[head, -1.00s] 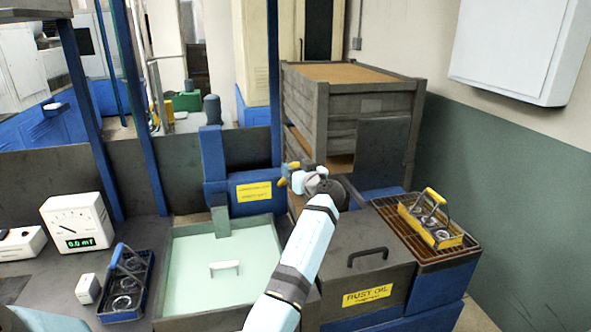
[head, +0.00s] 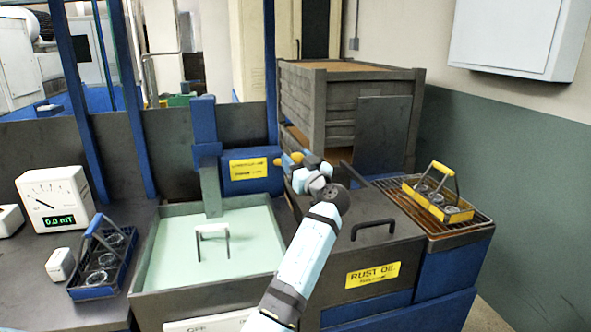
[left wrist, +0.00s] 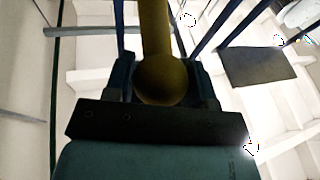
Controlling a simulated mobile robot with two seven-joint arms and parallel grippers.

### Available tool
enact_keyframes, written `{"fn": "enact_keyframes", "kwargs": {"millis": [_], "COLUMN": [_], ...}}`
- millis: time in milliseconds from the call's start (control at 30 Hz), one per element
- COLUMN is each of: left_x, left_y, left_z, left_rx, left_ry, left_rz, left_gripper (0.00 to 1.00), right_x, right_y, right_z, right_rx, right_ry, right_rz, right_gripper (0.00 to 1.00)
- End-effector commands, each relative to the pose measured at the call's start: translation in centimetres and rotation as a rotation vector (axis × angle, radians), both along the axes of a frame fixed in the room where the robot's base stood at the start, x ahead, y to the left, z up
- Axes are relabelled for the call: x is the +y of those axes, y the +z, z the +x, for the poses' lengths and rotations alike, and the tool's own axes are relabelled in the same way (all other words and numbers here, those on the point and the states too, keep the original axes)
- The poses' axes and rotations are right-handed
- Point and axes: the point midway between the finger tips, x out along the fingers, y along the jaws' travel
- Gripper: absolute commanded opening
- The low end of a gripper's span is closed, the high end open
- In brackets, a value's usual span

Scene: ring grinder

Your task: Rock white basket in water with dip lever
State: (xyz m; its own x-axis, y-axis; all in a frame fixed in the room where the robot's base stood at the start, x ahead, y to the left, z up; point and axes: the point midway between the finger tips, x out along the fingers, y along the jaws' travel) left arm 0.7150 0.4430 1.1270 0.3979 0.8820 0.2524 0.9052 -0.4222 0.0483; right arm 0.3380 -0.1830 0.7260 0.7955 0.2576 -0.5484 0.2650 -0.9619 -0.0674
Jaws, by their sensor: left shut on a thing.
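The white basket's handle (head: 212,232) stands up out of the pale green water in the open tank (head: 262,222); the rest of the basket is hidden under the surface. The dip lever (head: 279,161) is a yellow bar with a round knob, beside the blue dip unit (head: 203,125) behind the tank. My left gripper (head: 291,164) is shut on the lever's knob. In the left wrist view the yellow dip lever (left wrist: 158,78) sits between the fingers. My right gripper is not in view.
A blue basket (head: 102,262) of rings stands left of the tank beside a meter (head: 57,200) reading 0.0 mT. A closed rust oil tank (head: 350,240) is on the right, with a yellow basket (head: 438,195) on a rack beyond. A grey crate (head: 345,90) stands behind.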

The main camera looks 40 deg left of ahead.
Motion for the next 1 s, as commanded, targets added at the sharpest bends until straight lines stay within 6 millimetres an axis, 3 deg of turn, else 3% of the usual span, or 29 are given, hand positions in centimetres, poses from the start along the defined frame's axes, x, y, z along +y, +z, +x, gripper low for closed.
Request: {"fn": "enact_keyframes", "kwargs": {"millis": [33,300,800,833,900,1000], "left_x": [-0.1,-0.7,-0.9,-0.9,-0.9,-0.9], "left_y": [-1.4,-3.1,-3.1,-3.1,-3.1,-3.1], "left_z": [-0.1,-0.6,-0.8,-0.8,-0.8,-0.8], "left_rx": [-0.009,-0.053,-0.064,-0.064,-0.064,-0.064], "left_ry": [0.001,0.000,0.000,0.000,0.000,0.000], "left_rz": [0.010,0.059,0.074,0.074,0.074,0.074], "left_gripper": [0.08,0.08,0.08,0.57,0.73,0.75], "right_x": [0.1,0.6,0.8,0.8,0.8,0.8], "right_y": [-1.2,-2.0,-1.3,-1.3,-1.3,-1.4], "right_z": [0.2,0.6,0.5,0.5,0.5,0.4], "right_rx": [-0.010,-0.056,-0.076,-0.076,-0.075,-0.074], "right_ry": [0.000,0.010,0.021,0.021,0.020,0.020], "right_rz": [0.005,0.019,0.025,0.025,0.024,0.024], "right_gripper": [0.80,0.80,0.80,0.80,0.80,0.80]}}
